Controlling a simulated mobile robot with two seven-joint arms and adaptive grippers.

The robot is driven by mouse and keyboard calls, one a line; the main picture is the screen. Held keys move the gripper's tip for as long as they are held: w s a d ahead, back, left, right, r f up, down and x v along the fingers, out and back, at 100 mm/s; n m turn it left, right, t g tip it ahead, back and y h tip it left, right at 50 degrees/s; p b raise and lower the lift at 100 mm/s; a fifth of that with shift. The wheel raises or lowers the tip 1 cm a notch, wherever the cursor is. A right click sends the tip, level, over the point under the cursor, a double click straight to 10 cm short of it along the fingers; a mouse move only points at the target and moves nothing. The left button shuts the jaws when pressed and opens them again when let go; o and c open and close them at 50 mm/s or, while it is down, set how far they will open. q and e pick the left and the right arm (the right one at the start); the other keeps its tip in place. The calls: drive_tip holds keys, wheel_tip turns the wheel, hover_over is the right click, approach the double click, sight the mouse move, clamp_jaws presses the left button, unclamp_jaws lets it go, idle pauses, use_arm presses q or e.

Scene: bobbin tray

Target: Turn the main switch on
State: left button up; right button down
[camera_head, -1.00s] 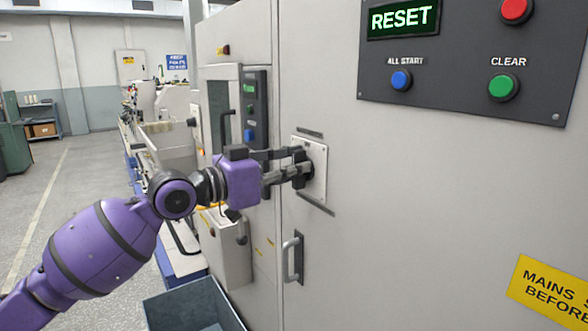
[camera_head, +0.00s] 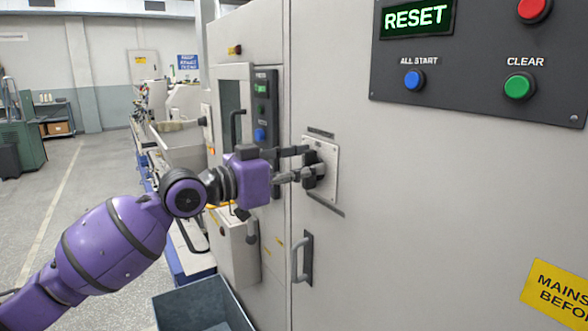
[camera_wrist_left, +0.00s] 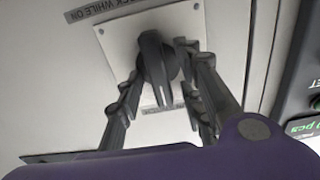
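The main switch is a black rotary knob (camera_wrist_left: 154,66) on a pale square plate (camera_wrist_left: 115,42) screwed to the grey cabinet door. In the head view the knob (camera_head: 313,170) and plate (camera_head: 331,185) are right of centre. In the wrist view the knob's grip bar stands nearly upright, slightly tilted. My left gripper (camera_head: 306,162) is at the switch, with fingers spread on both sides of the knob in the wrist view (camera_wrist_left: 158,68). The fingers look open, with small gaps beside the bar; contact cannot be told. My right gripper is not in view.
A dark panel (camera_head: 450,95) with a lit RESET display, blue, green and red buttons is at upper right. A door handle (camera_head: 302,258) is below the switch. An open grey bin (camera_head: 172,306) stands on the floor below my arm. Free floor lies at left.

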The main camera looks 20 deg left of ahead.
use_arm(q)
drive_tip(key=v, duration=1.2)
